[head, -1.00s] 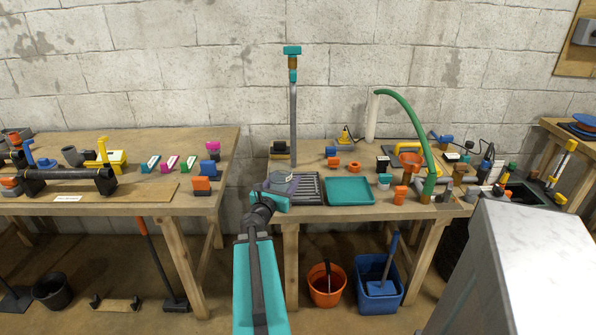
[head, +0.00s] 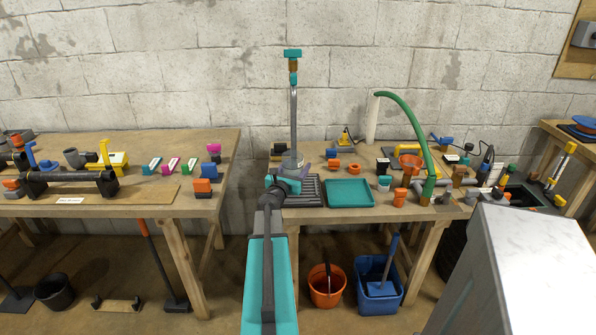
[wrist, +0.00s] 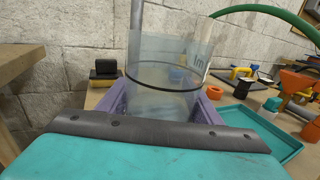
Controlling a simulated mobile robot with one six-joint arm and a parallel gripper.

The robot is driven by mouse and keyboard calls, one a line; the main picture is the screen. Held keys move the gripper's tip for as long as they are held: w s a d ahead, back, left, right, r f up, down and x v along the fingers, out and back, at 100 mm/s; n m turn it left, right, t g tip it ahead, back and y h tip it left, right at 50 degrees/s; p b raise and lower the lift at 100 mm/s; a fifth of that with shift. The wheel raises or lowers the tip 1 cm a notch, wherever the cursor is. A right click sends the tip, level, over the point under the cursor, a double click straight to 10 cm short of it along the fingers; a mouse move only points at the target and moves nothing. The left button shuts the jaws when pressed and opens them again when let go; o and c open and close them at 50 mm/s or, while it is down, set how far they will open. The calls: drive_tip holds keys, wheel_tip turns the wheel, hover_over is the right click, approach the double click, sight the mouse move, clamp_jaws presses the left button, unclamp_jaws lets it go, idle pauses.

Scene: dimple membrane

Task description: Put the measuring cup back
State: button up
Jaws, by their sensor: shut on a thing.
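The measuring cup (wrist: 160,72) is a clear, see-through cylinder with a dark ring around it and a partly legible mark on its side. It stands upright between the purple fingers of my gripper (head: 288,180), which are shut on it. In the head view the cup (head: 292,161) is small and faint, at the near side of the tall grey pipe with the teal top (head: 293,108). My gripper is over the left part of the black ribbed rack (head: 311,196). I cannot tell whether the cup's base touches anything; its lower part is hidden by my gripper.
A black and yellow block (wrist: 103,72) is at the left behind the cup. A green hose (head: 420,130) arches at the right. A gap separates the left bench (head: 150,206).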

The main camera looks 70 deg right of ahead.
drive_tip(key=shift+d, duration=0.15)
drive_tip(key=shift+d, duration=0.6)
drive_tip(key=shift+d+f, duration=0.2)
drive_tip(key=shift+f, duration=0.35)
drive_tip(key=shift+d+f, duration=0.15)
drive_tip(key=shift+f, duration=0.8)
drive_tip(key=shift+f, duration=0.15)
drive_tip(key=o, duration=1.4)
drive_tip(key=shift+s+a+f+b, duration=0.1)
drive_tip(key=shift+a+b, duration=0.15)
drive_tip(key=shift+a, duration=1.05)
drive_tip(key=shift+s+a+f+b, duration=0.1)
drive_tip(key=shift+a+b, duration=0.15)
drive_tip(key=shift+a, duration=1.05)
drive_tip(key=shift+w+a+b, duration=0.15)
drive_tip(key=shift+a+b, duration=0.35)
drive_tip(key=shift+a, duration=3.9)
